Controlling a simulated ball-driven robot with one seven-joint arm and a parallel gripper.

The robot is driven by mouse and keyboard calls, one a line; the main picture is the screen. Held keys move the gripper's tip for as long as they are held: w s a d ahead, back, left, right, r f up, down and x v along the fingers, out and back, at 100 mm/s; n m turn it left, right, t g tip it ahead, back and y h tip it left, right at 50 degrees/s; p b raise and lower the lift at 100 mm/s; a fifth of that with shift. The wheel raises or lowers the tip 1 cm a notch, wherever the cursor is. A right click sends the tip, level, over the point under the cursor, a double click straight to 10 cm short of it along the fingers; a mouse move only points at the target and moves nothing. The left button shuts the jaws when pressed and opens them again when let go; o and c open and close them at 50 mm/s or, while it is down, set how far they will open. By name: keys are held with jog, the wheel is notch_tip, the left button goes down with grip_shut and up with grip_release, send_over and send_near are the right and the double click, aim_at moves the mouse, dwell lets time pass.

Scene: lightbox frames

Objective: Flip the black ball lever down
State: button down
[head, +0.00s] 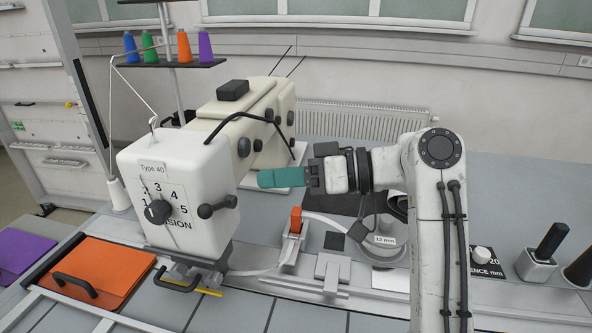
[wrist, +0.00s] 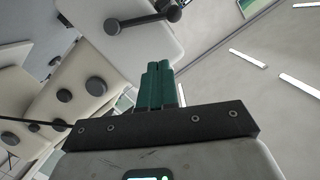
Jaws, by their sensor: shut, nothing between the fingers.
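The black ball lever (head: 220,206) sits on the right side of the cream sewing machine's head (head: 180,165). It is a short dark rod with a round knob at each end, and it points right and slightly up in the head view. It also shows at the top of the wrist view (wrist: 143,20). My gripper (head: 262,179) has teal fingers, shut and empty, pointing left toward the machine. In the head view it is to the right of the lever and higher. In the wrist view the fingertips (wrist: 160,68) are below the lever, apart from it.
A numbered dial (head: 158,211) is on the machine's front. Dark knobs (head: 244,147) and a bent black bar (head: 245,118) are on its arm. An orange clip (head: 296,220) stands on the bench below my gripper. Thread cones (head: 184,46) stand behind.

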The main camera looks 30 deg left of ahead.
aim_at(219, 207)
jog(key=s+a+f, duration=0.1)
jog(key=s+a+p, duration=0.1)
jog(key=a, duration=0.1)
jog(key=a+f+p, duration=0.1)
jog(key=a, duration=0.1)
jog(key=shift+s+a+f, duration=0.2)
jog(key=shift+s+f, duration=0.1)
jog(key=shift+s, duration=0.1)
jog(key=shift+s+a+f, duration=0.25)
jog(key=shift+s+f, duration=0.1)
jog(key=shift+f, duration=0.15)
jog(key=shift+f, duration=0.15)
